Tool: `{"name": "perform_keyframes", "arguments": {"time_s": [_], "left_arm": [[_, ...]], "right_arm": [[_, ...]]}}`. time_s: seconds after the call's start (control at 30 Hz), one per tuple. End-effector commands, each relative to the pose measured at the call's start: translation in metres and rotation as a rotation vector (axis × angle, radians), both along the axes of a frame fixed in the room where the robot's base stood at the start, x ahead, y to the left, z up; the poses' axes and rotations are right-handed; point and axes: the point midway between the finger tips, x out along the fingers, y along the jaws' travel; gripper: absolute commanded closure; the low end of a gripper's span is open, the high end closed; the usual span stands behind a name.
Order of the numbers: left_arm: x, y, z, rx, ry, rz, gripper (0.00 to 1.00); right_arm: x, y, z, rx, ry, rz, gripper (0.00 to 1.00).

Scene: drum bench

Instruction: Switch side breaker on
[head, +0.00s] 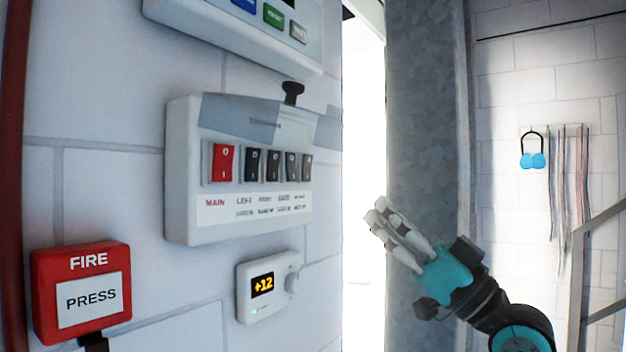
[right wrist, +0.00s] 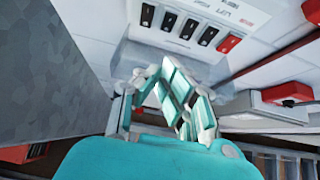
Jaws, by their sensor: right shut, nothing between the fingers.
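The breaker box (head: 180,185) is a white wall panel left of centre in the head view. It has a red MAIN switch (head: 223,163) and a row of black switches (head: 273,165) to its right. The small labels under the black ones are too blurred for me to tell the side breaker. The row shows upside down in the right wrist view, with black switches (right wrist: 187,29) and the red one (right wrist: 229,43). My right gripper (head: 376,211) is shut and empty, right of the box and apart from it. My left gripper is out of view.
A grey translucent flap (head: 238,117) is at the box's upper front, above the switches, with a black knob (head: 292,92) on top. A thermostat (head: 268,285) is below, a red fire button box (head: 82,290) lower left. A grey pillar (head: 428,120) stands behind my right gripper.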

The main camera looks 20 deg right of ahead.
Motion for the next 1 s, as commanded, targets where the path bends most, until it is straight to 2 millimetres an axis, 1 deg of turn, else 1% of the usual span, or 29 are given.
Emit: {"name": "perform_keyframes", "arguments": {"time_s": [0.27,0.37,0.47,0.7,0.87,1.0], "left_arm": [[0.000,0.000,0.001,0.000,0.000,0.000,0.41],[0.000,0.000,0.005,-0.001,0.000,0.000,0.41],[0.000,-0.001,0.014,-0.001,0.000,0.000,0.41],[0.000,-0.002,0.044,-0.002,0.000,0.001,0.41],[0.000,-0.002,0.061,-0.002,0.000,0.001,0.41],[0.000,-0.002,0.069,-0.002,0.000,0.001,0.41]], "right_arm": [[0.001,0.000,0.000,-0.001,0.002,-0.001,1.00],[0.004,0.002,0.005,0.001,0.002,-0.001,1.00],[0.012,0.008,0.014,0.001,0.003,0.000,1.00],[0.042,0.033,0.048,0.002,0.003,0.002,1.00],[0.063,0.049,0.067,0.001,0.003,0.001,1.00],[0.081,0.062,0.061,0.001,0.007,0.000,1.00]]}}
